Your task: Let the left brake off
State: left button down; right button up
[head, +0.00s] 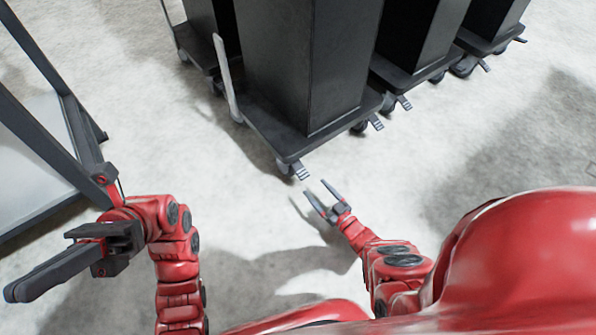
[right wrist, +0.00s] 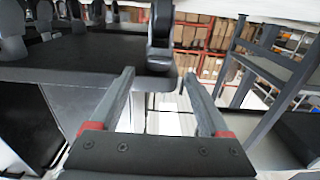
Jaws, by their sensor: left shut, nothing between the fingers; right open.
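The nearest black dispenser (head: 305,70) stands on a dark wheeled base (head: 262,122). At the base's front left corner, a small grey ridged brake pedal (head: 300,171) sticks out beside a caster. A second pedal (head: 376,123) is at the front right corner. My right gripper (head: 316,188) is open and empty, its fingertips just short of the left pedal. In the right wrist view, the fingers (right wrist: 160,78) point toward the base's underside and a dark caster (right wrist: 160,45); I cannot make out the pedal there. My left gripper (head: 18,290) is shut and empty, far left of the dispenser.
More black dispensers on wheeled bases stand to the right (head: 412,35) and behind left (head: 208,30). A pale upright bar (head: 228,80) rises at the near base's left edge. A dark metal frame (head: 75,115) stands at the left. The floor before the right-hand dispensers is clear.

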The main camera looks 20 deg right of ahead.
aim_at(304, 175)
jog(key=b+x, duration=0.3)
jog(key=x, duration=0.4)
jog(key=shift+w+f, duration=0.2)
jog(key=shift+w, duration=0.15)
jog(key=shift+b+x, duration=0.8)
jog(key=shift+x, duration=0.25)
pick_arm(q)
jog(key=s+a+f+m+t+y, duration=0.3)
jog(key=s+a+f+m+t, duration=0.1)
jog(key=s+a+f+t, duration=0.3)
jog(key=shift+s+a+m+t, duration=0.3)
jog(key=shift+s+a+t, duration=1.2)
jog(key=shift+t, duration=0.8)
pick_arm(e)
jog(key=shift+w+a, duration=0.3)
jog(key=shift+w, duration=0.25)
pick_arm(q)
jog(key=shift+d+r, duration=0.1)
pick_arm(e)
jog(key=shift+r, duration=0.1)
jog(key=shift+c, duration=0.3)
grip_shut()
